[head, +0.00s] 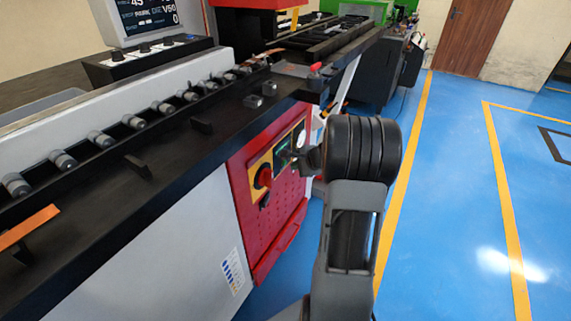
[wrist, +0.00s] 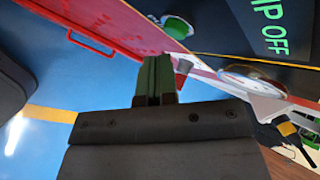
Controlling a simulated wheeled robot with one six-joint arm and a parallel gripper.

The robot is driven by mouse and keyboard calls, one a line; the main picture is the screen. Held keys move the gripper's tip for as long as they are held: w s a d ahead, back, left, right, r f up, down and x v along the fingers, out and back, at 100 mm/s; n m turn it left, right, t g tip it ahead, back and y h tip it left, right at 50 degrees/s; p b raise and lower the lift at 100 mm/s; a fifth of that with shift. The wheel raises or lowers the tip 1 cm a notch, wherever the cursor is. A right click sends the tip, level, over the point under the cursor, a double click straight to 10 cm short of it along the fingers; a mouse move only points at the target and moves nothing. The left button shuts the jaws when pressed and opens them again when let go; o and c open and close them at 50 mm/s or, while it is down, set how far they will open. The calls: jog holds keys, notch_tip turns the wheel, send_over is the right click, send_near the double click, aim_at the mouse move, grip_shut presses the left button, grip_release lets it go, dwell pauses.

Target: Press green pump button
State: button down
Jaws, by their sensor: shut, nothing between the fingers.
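The control panel (head: 257,160) is a yellow plate on the machine's red front in the head view, with a red knob (head: 264,177). A round green button (wrist: 177,27) shows at the top of the wrist view, just beyond my gripper's fingertips. A dark display (wrist: 225,20) beside it has green letters ending "IP OFF". My gripper (wrist: 157,65) is shut and empty, its fingers pointing toward the red panel. In the head view my gripper (head: 300,158) is at the panel's right side and hides part of it. I cannot tell whether the fingertips touch anything.
The black machine bed (head: 150,165) with a row of grey rollers (head: 132,121) runs above the panel. A red handle (wrist: 75,38) is on the panel's lower edge. Blue floor (head: 450,170) with yellow lines is open on the right.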

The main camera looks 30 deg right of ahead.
jog(key=shift+w, duration=0.1)
dwell(0.6)
jog(key=shift+w+a, duration=0.25)
jog(key=shift+w+a, duration=0.2)
jog(key=shift+w, duration=0.2)
dwell(0.8)
jog(key=shift+s+d, duration=0.1)
dwell(0.3)
jog(key=shift+s+d+b, duration=0.3)
jog(key=shift+s+b, duration=0.1)
jog(key=shift+s, duration=0.25)
jog(key=shift+s+d+b, duration=0.15)
jog(key=shift+s+d, duration=0.25)
jog(key=shift+s, duration=0.35)
jog(key=shift+s+d+b, duration=0.2)
jog(key=shift+s+d, duration=0.2)
jog(key=shift+s, duration=0.35)
jog(key=shift+s+d+b, duration=0.15)
jog(key=shift+s+d, duration=0.25)
jog(key=shift+s, duration=0.35)
